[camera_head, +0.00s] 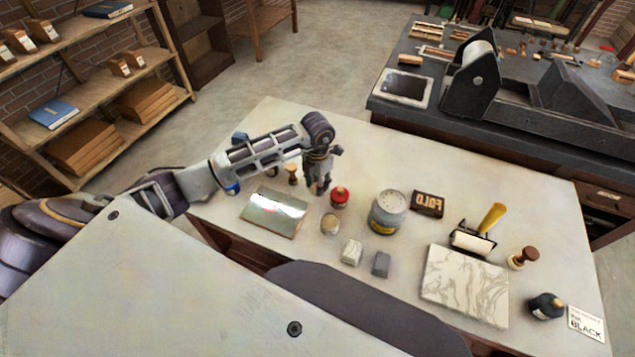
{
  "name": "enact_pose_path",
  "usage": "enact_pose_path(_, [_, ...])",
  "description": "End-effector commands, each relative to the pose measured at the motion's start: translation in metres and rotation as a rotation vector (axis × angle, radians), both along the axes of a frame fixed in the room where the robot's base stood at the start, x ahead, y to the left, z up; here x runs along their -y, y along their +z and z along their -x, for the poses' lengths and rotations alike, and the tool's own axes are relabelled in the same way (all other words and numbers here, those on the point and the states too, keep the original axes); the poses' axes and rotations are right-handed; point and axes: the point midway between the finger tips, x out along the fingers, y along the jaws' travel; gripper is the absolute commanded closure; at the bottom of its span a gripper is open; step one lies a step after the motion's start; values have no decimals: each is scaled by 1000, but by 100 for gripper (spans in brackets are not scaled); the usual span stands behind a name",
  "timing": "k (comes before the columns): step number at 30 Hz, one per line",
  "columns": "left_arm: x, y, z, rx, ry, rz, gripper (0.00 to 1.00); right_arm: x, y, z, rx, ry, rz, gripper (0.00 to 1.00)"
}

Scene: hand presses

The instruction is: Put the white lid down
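My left gripper (318,182) points down over the pale table (540,210), just behind and left of a red-topped jar (339,196). It is small and dark here, and I cannot tell whether its fingers are open or shut, or whether they hold anything. I cannot make out a separate white lid in or under the gripper. A small round jar with a pale beige top (330,223) stands in front of the gripper. A larger grey tin with a pale speckled top (387,212) stands to the right. My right gripper is not in view.
A glossy plate (274,212) and a wooden-handled stamp (292,175) are near the gripper. The back middle of the table is clear.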

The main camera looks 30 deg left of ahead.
Motion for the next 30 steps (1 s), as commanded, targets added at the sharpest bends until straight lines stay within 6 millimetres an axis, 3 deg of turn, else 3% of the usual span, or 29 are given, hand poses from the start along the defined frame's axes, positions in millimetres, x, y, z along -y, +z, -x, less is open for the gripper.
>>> enact_pose_path(8, [0,12,-1,3,1,0,64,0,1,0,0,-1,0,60])
enact_pose_path(30, [0,112,-1,2,0,0,64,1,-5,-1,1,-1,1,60])
